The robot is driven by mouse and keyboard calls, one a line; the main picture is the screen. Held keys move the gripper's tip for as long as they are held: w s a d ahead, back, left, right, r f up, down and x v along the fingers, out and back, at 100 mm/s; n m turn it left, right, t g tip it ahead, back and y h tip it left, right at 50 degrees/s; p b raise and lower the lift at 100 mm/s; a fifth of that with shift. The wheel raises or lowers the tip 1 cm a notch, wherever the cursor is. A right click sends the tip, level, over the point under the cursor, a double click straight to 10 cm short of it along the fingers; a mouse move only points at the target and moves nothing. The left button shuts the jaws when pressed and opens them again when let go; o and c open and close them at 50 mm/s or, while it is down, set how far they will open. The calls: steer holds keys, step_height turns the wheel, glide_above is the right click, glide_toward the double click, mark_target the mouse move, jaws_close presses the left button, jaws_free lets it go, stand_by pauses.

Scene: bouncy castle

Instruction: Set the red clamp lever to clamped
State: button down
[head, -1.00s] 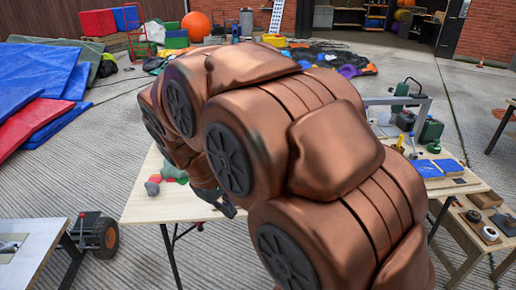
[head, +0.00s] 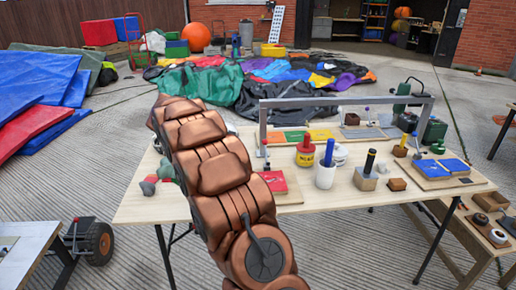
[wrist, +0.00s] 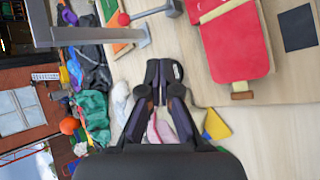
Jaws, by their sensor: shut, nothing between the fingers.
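In the wrist view a round red knob (wrist: 124,18) sits on the end of a short grey rod, near the top edge beside a grey frame leg. I take this to be the clamp lever; its base is cut off. In the head view a small lever (head: 266,150) stands by the frame's left foot, too small to read its setting. My gripper (wrist: 163,78) is shut and empty, apart from the knob and below it in the wrist view. In the head view my arm hides the gripper.
A grey metal frame (head: 345,101) spans the wooden table (head: 330,195). A red pad (wrist: 236,42) lies right of the gripper in the wrist view.

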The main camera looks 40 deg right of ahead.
mark_target(266, 154)
steer(key=w+d+f+n+h+b, duration=0.1)
steer(key=w+d+f+h+b, duration=0.1)
steer(key=w+d+f, duration=0.3)
steer(key=w+d, duration=0.2)
steer(key=d, duration=0.2)
steer(key=shift+w+f+h, duration=0.4)
steer(key=shift+f, duration=0.1)
steer(key=p+x, duration=0.1)
steer(key=x, duration=0.9)
steer(key=shift+w, duration=0.1)
steer(key=shift+s+a+r, duration=0.1)
steer(key=shift+s+r, duration=0.45)
steer(key=shift+s, duration=0.3)
steer(key=shift+s+a+r, duration=0.1)
steer(key=shift+s+r, duration=0.45)
steer(key=shift+s, duration=0.25)
